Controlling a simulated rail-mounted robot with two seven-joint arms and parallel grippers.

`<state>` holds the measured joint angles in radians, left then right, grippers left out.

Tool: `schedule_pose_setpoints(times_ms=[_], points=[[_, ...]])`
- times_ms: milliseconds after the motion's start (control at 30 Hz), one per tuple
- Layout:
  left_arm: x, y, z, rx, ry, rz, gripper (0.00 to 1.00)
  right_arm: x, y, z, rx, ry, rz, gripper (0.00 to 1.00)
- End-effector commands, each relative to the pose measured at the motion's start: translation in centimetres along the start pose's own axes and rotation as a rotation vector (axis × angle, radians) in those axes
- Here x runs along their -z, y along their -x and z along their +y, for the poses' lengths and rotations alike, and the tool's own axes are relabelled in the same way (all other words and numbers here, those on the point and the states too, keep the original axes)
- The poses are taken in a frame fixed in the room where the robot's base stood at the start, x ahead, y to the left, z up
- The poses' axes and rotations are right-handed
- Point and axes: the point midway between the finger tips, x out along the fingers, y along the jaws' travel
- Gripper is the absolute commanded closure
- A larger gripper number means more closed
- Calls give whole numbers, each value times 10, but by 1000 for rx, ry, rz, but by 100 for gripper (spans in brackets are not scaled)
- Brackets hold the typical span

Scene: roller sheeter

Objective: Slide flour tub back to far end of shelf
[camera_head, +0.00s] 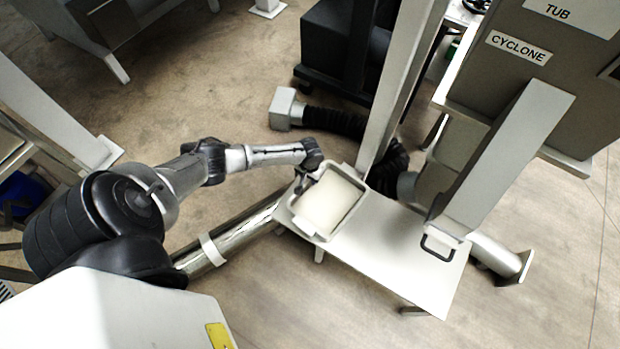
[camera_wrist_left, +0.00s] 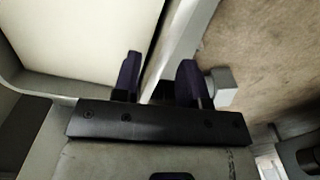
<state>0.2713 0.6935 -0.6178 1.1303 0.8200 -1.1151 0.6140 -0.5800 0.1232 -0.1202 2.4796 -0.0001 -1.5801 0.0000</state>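The flour tub (camera_head: 318,235) is a pale, shallow open tray with rounded corners and a cream surface inside. It sits at the left end of the white shelf (camera_head: 400,262). My left gripper (camera_head: 306,172) is at the tub's upper-left corner in the head view. In the left wrist view, the fingers of my left gripper (camera_wrist_left: 158,85) stand on either side of the tub's rim (camera_wrist_left: 178,40), one inside and one outside. The finger contact is hidden in the head view. My right gripper is not in view.
A pale upright post (camera_head: 393,95) rises behind the tub. A cabinet labelled CYCLONE (camera_head: 518,47) and a slanted pale column (camera_head: 510,155) stand over the shelf's right part. A dark handle (camera_head: 438,247) is by the column's foot. The shelf's middle is clear.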

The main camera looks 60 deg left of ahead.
Motion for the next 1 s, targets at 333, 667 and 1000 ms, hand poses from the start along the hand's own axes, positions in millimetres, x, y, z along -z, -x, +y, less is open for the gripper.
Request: schedule_pose_setpoints(times_ms=[333, 667, 1000], points=[[-1, 63, 0, 0, 0, 0, 61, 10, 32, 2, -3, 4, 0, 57], [-1, 81, -1, 1, 2, -1, 61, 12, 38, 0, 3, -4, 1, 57], [-1, 81, 0, 0, 2, -1, 61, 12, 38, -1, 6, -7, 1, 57]])
